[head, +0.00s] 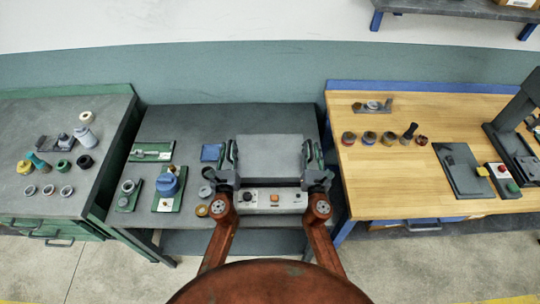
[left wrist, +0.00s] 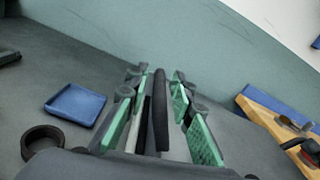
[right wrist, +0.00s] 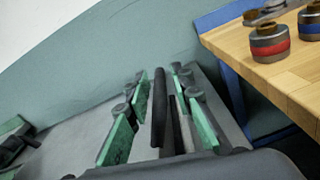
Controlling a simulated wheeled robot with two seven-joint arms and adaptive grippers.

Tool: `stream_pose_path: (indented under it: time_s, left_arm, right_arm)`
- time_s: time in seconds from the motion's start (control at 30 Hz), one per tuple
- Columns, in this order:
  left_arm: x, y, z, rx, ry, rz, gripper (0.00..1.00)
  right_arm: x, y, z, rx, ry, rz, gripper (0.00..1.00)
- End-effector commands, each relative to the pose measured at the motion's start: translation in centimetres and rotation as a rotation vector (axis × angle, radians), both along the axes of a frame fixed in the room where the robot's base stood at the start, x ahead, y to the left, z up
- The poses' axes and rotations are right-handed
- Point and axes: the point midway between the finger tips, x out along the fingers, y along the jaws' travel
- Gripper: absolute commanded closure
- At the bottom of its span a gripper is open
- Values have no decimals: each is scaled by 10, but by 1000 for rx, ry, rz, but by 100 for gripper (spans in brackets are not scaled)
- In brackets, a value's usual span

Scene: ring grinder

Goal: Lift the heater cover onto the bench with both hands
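My left gripper (head: 229,158) is at the cover's left side. In the left wrist view its green-padded fingers (left wrist: 160,110) stand apart, with a dark upright handle bar (left wrist: 160,105) between them. My right gripper (head: 312,158) is at the cover's right side. In the right wrist view its fingers (right wrist: 160,115) are also apart, on either side of a similar dark bar (right wrist: 159,108). Gaps show beside both bars. What lies under the cover is hidden.
A blue tray (head: 211,152), a blue round part on a green plate (head: 168,184) and small rings lie left of the cover. A wooden bench (head: 390,190) with several small parts stands close on the right. Another grey bench (head: 60,115) stands on the left.

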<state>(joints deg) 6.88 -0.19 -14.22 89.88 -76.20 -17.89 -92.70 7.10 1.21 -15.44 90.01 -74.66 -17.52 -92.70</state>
Motion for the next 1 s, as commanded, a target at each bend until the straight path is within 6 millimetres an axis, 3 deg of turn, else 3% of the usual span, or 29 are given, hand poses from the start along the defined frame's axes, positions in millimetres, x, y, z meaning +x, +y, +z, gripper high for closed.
stream_pose_path:
  time_s: [0.3, 1.0]
  left_arm:
    - [0, 0, 0, 0, 0, 1, 100]
    - [0, 2, 0, 2, -1, 2, 100]
  right_arm:
    - [0, -1, 0, 0, 0, -1, 100]
    - [0, -3, 0, -2, 0, -4, 100]
